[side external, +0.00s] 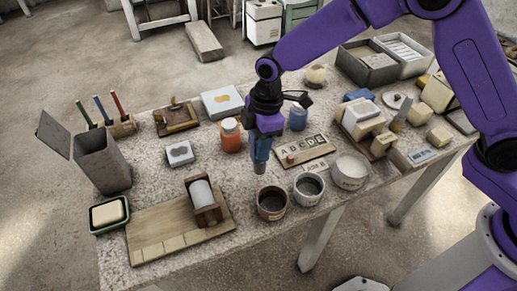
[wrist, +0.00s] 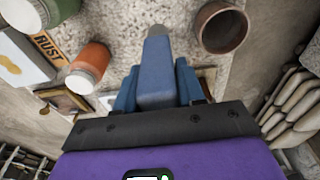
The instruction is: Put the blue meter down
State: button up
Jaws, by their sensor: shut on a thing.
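My gripper (side external: 262,143) hangs over the middle of the stone-topped table, pointing down. It is shut on the blue meter (side external: 260,166), a narrow blue body with a greyish lower end. In the wrist view, the meter (wrist: 157,78) sits between the two blue fingers of my gripper (wrist: 157,90), its grey end pointing away from the palm. The meter is roughly upright, and its upper part is hidden by the fingers. Its lower end is close to the tabletop (side external: 235,172); I cannot tell whether it touches.
An orange jar (side external: 231,135) stands just left of the meter, and a brown round pot (side external: 271,203) stands in front.

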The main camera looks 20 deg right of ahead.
jog(key=shift+f, duration=1.65)
jog(key=o, duration=1)
jog(key=shift+f, duration=0.15)
jog(key=shift+o, duration=0.2)
jog(key=r, duration=0.7)
jog(key=d+r, duration=0.1)
jog(key=r, duration=0.3)
jog(key=shift+w+d, duration=0.1)
jog(key=shift+d+r, duration=0.1)
jog(key=shift+r, duration=0.55)
